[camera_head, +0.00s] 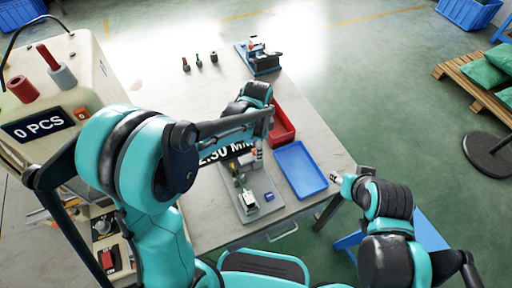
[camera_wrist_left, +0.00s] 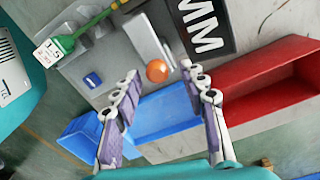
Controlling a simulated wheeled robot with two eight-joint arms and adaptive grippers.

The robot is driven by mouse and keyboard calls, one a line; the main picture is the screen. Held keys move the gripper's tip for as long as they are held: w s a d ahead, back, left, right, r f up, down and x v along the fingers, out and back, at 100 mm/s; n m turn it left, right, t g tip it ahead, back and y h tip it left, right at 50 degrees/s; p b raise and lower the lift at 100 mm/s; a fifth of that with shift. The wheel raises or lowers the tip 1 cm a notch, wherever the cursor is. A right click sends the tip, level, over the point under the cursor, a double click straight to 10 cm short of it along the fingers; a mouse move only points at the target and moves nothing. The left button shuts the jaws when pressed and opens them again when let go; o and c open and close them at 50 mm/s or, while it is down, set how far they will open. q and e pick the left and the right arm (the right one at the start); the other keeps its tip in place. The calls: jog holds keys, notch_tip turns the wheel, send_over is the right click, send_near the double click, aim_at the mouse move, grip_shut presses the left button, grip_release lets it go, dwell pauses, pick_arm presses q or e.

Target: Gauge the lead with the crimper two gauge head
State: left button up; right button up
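A grey gauge plate (camera_head: 262,205) lies on the table with a black display (camera_head: 226,150), partly hidden by my left arm, reading about "2.30 MM". In the left wrist view, a pale lever with an orange knob (camera_wrist_left: 157,71) stands beside the display (camera_wrist_left: 205,25). A green lead (camera_wrist_left: 90,25) with a white tagged end (camera_wrist_left: 47,53) lies across grey holders on the plate. My left gripper (camera_head: 258,152) is over the plate; its fingers (camera_wrist_left: 160,80) are apart, with the knob between or just beyond their tips. My right gripper (camera_head: 337,178) is off the table's right edge, its opening unclear.
A red bin (camera_head: 284,124) and a blue tray (camera_head: 301,169) sit right of the plate. A small blue block (camera_wrist_left: 92,80) is on the plate. Several small upright pieces (camera_head: 199,60) and a blue-based device (camera_head: 262,62) stand farther back. A machine showing "0 PCS" (camera_head: 45,125) is at left.

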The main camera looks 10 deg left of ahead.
pick_arm(q)
jog(key=shift+a+r, duration=0.1)
notch_tip(320, 180, up, 12)
dwell(0.5)
jog(key=shift+s, duration=0.1)
jog(key=s+a+f+n+t, duration=0.1)
jog(key=s+a+n+t, duration=0.6)
jog(key=s+n, duration=0.5)
jog(key=shift+s+a+n, duration=0.35)
jog(key=shift+a+n, duration=0.75)
jog(key=shift+a, duration=0.1)
